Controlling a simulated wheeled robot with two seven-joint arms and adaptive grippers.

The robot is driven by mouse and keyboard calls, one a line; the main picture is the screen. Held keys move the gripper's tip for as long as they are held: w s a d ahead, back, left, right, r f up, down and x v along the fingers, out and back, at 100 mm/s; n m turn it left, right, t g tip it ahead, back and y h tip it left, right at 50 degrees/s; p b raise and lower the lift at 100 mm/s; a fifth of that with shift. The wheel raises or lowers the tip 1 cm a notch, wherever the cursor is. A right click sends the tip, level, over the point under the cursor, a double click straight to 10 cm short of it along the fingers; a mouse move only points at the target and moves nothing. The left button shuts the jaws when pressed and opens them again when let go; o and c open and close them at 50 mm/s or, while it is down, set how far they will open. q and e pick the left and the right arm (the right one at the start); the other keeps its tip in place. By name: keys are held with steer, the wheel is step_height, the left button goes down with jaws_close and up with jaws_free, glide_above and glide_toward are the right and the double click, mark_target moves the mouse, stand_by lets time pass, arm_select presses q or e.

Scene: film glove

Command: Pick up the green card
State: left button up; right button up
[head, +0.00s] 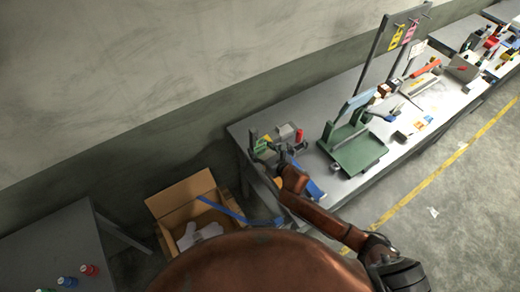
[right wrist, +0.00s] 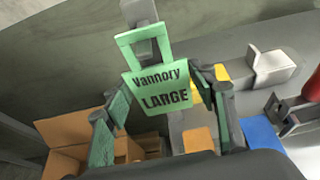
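The green card (right wrist: 158,88) reads "Vannory LARGE" and has an open loop at its top; it faces me in the right wrist view. A grey bar end shows behind the loop; I cannot tell if the card hangs on it. In the head view a small bit of green (head: 262,144) shows at the gripper, on the table's near-left corner. My right gripper (right wrist: 160,85) is spread wide, one finger close to each side edge of the card. Whether the fingers touch it is too small to tell. My left gripper is not in view.
The grey table (head: 290,104) carries a green press-like stand (head: 356,152) right of my gripper and more tools farther along. An open cardboard box (head: 178,193) with grey-white gloves (head: 200,233) stands left of the table. A wall runs behind.

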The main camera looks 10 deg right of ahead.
steer(key=shift+c, duration=2)
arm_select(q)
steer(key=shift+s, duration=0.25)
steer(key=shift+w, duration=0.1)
arm_select(e)
steer(key=shift+r, duration=0.8)
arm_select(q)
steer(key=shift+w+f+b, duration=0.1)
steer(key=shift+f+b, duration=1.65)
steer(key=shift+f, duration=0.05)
arm_select(e)
steer(key=s+d, duration=0.3)
steer(key=s, duration=0.5)
steer(key=s+d, duration=0.4)
steer(key=s, duration=0.4)
steer(key=shift+s, duration=0.35)
